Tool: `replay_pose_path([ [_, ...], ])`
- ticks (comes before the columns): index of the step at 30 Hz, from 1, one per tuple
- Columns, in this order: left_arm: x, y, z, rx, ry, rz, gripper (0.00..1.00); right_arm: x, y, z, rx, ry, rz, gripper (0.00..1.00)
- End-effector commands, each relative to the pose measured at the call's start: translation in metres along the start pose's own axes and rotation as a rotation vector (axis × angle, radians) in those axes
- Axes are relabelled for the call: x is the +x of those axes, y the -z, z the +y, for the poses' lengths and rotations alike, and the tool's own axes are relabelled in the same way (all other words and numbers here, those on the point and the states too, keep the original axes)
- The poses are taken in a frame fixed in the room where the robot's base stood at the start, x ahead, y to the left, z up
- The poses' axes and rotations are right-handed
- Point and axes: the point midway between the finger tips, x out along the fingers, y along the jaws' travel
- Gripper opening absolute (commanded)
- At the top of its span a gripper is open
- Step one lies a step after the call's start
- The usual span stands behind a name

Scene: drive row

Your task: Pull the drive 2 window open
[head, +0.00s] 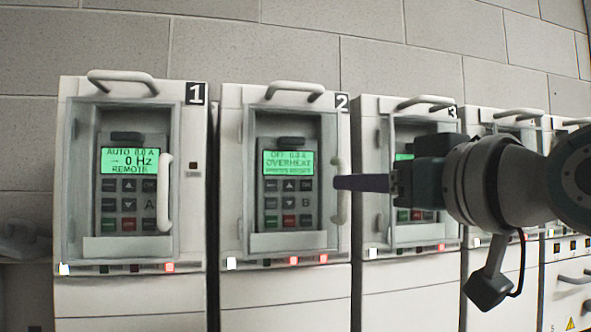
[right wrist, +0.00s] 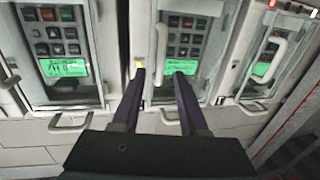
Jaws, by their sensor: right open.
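The drive 2 window (head: 290,237) is the clear framed cover over a keypad and a green screen reading OVERHEAT. It looks shut. Its upright white handle (head: 342,207) is on the window's right side. My right gripper (head: 337,183) comes in from the right, and its dark fingertip overlaps the handle in the head view. In the right wrist view, which is upside down, the two fingers (right wrist: 160,74) are apart with nothing seen held between them. My left gripper is not in view.
Drive 1 (head: 71,190) stands to the left with its own handle (head: 165,195). Drive 3 (head: 405,244) is to the right, partly hidden behind my right arm, with more drives beyond. Fixed top handles (head: 295,90) stick out above the windows. A block wall (head: 230,50) is behind.

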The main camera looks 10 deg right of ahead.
Motion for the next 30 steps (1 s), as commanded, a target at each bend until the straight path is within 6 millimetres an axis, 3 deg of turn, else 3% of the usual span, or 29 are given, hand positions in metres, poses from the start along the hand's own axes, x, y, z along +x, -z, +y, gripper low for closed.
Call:
replay_pose_path([
  [7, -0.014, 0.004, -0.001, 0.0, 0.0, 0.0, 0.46, 0.027, 0.001, -0.001, 0.0, 0.001, -0.003, 0.43],
  [19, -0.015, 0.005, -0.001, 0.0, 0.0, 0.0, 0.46, 0.033, -0.001, -0.001, -0.001, 0.001, -0.001, 0.42],
  [30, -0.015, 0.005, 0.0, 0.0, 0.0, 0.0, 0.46, 0.033, -0.001, -0.001, -0.001, 0.0, -0.002, 0.01],
])
